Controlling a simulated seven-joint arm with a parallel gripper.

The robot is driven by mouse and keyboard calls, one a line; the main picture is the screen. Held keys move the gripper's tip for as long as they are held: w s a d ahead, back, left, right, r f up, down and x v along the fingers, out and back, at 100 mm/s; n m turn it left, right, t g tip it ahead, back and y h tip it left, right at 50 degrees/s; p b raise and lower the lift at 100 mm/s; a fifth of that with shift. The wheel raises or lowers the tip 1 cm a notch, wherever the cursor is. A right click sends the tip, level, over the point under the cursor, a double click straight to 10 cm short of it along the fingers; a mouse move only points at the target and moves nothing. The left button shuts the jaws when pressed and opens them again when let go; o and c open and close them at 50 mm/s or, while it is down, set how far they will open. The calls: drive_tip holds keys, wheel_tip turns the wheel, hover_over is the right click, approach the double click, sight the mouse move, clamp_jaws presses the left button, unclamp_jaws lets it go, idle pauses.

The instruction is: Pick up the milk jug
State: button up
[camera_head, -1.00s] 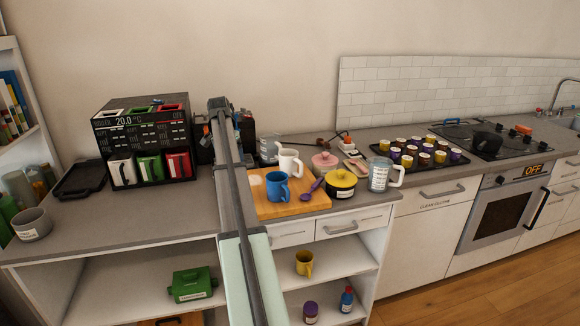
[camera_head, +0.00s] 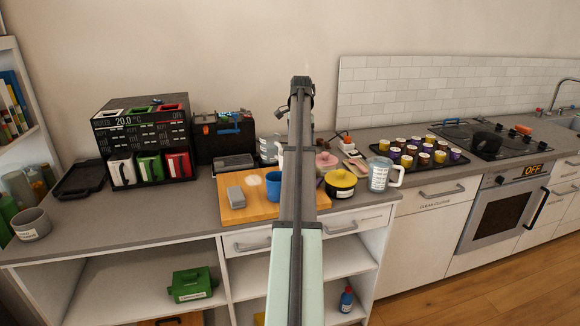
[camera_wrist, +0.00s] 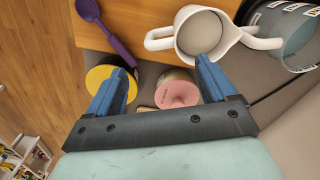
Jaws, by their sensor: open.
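The white milk jug (camera_wrist: 199,34) is seen from above in the wrist view, at the top right of centre, upright, with a white loop to its left and another white part to its right. In the head view my arm hides most of it. My gripper (camera_wrist: 162,74) is open and empty. Its two blue fingers stand apart, and the jug appears beyond the right fingertip. I see no contact, but the height between them is hard to judge.
A purple spoon (camera_wrist: 108,32), a yellow-lidded pot (camera_wrist: 98,78) and a pink-lidded pot (camera_wrist: 177,94) are nearby. A clear container (camera_wrist: 290,35) stands close to the jug's right. A blue mug (camera_head: 257,183) and a grey block (camera_head: 236,196) are on the wooden board (camera_head: 232,212).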

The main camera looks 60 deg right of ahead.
wheel_tip(320, 180, down, 7)
drive_tip(key=shift+a+r, duration=0.1)
drive_tip(key=shift+w+a+f, duration=0.1)
drive_tip(key=shift+a+f, duration=0.05)
drive_tip(key=shift+f, duration=1.2)
drive_tip(key=shift+w+a+f, duration=0.1)
drive_tip(key=shift+a+f, duration=0.05)
drive_tip(key=shift+f, duration=1.15)
drive_tip(key=shift+r, duration=0.1)
drive_tip(key=c, duration=1.1)
drive_tip(key=shift+c, duration=0.2)
